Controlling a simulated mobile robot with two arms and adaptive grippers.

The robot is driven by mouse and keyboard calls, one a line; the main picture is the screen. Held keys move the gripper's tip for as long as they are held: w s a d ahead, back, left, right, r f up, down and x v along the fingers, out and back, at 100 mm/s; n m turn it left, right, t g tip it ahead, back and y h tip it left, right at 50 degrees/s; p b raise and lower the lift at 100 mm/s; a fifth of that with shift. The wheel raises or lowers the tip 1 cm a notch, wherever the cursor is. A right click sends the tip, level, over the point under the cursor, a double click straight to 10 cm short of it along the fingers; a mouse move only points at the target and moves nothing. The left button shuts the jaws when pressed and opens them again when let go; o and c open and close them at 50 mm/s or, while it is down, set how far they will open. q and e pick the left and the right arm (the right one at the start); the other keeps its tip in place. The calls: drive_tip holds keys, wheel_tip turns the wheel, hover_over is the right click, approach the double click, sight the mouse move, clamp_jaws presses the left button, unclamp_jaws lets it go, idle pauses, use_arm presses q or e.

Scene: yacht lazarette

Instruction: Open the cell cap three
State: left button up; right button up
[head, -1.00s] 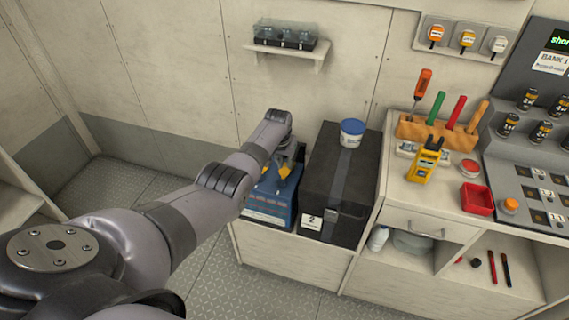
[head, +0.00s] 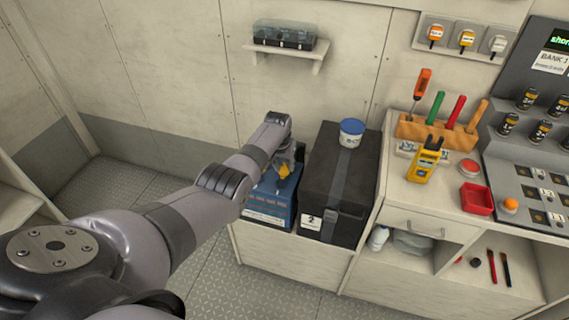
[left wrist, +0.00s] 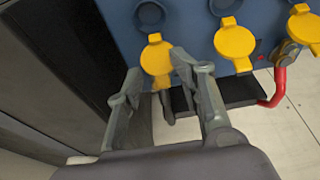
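The blue battery (head: 270,200) stands low beside the black box; it also shows in the left wrist view (left wrist: 185,20). In the left wrist view, several yellow cell caps show as flaps hanging beside dark round openings: one at the left (left wrist: 157,60), one in the middle (left wrist: 235,45), one at the right (left wrist: 305,27). I cannot read their numbers. My left gripper (left wrist: 160,68) is open, its two fingertips apart on either side of the left flap, holding nothing visible. In the head view the gripper (head: 284,163) is over the battery, partly hidden by my arm. My right gripper is not in view.
A black box (head: 335,178) with a blue-labelled tub (head: 352,133) on top stands right of the battery. A bench (head: 410,192) with a yellow meter (head: 425,160) and red tray (head: 477,199) is further right. A red cable (left wrist: 278,88) runs from a battery terminal.

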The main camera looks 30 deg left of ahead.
use_arm(q)
drive_tip(key=shift+w+r, duration=0.15)
drive_tip(key=shift+r, duration=0.05)
drive_tip(key=shift+r, duration=0.55)
drive_tip(key=v, duration=1)
drive_tip(key=shift+s+r, duration=0.25)
drive_tip(key=shift+s, duration=0.15)
drive_tip(key=shift+d, duration=0.1)
